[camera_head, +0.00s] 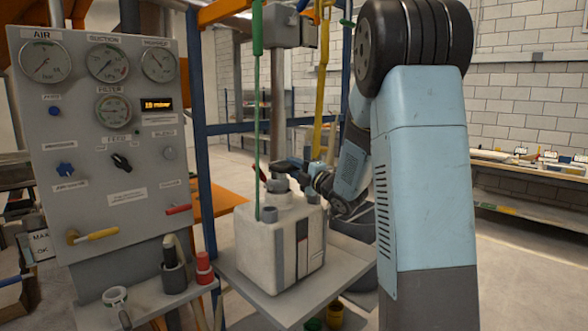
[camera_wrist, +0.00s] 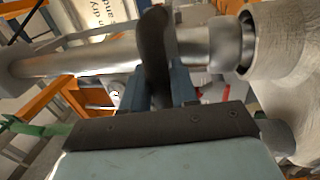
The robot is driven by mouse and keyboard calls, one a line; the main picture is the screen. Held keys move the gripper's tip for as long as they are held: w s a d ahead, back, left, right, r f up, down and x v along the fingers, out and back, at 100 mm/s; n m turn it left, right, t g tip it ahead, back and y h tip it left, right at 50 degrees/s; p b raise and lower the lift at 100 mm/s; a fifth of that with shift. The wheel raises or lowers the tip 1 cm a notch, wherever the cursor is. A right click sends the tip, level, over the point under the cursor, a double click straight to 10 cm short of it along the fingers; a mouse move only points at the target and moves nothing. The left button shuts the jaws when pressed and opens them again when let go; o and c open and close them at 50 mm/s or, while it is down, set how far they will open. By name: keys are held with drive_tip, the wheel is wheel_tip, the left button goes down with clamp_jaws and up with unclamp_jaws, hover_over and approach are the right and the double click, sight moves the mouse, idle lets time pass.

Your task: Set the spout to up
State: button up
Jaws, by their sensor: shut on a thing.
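A grey metal tube (camera_head: 277,110), which I take to be the spout, runs down from a grey box to the top of a white block-shaped container (camera_head: 262,245). In the wrist view the tube (camera_wrist: 85,62) crosses the picture and leads to a pale round fitting (camera_wrist: 285,45) at the right. My gripper (camera_head: 292,164) comes in from the right just above the container.
A grey gauge panel (camera_head: 140,120) with knobs and levers stands at the left. A green rod (camera_head: 256,130) and a yellow hose (camera_head: 322,90) hang close to the tube. The container stands on a grey shelf (camera_head: 235,285). Blue posts (camera_head: 203,130) stand behind.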

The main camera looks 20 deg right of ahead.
clamp_jaws()
